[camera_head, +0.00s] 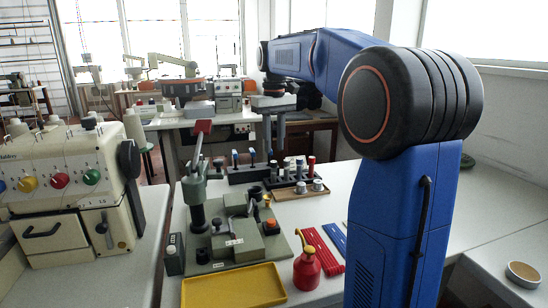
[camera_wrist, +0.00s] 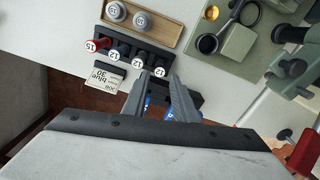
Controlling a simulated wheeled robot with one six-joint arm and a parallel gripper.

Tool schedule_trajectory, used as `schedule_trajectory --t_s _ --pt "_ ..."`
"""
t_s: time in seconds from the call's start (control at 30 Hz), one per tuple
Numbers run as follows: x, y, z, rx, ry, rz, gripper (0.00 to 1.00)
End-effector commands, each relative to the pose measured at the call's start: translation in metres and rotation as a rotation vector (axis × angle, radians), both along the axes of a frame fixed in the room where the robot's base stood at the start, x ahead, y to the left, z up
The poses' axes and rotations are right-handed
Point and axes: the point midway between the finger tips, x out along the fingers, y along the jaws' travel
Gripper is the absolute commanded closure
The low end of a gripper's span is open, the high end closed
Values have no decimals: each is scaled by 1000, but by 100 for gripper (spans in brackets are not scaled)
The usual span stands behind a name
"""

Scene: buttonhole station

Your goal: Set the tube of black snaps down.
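Several capped tubes stand in a black rack (camera_wrist: 113,38) in the wrist view. They include a red one marked 15 (camera_wrist: 95,44) and a dark one with a pale, numbered top (camera_wrist: 160,72) at the row's right end. I cannot read which tube holds black snaps. My gripper (camera_wrist: 160,80) has its two grey fingers apart, with the tips at either side of that end tube. It appears seated in line with the other tubes; I cannot tell whether the fingers touch it. In the head view my gripper (camera_head: 274,150) points down behind the tube row, whose red tube (camera_head: 311,163) is at the right.
A wooden tray (camera_head: 283,195) with two silver spools lies in front of the rack. Blue-topped tools (camera_head: 252,154) stand behind. A green press (camera_head: 232,235), a yellow tray (camera_head: 235,288) and a red oil can (camera_head: 307,270) are nearer.

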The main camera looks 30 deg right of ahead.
Motion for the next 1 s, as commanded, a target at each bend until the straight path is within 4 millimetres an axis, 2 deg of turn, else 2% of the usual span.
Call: schedule_trajectory --t_s 0.1,0.3,1.0 --pt "1 0 19 0 -2 0 74" --pt "0 0 38 0 1 0 74" --pt "0 0 43 0 0 0 74"
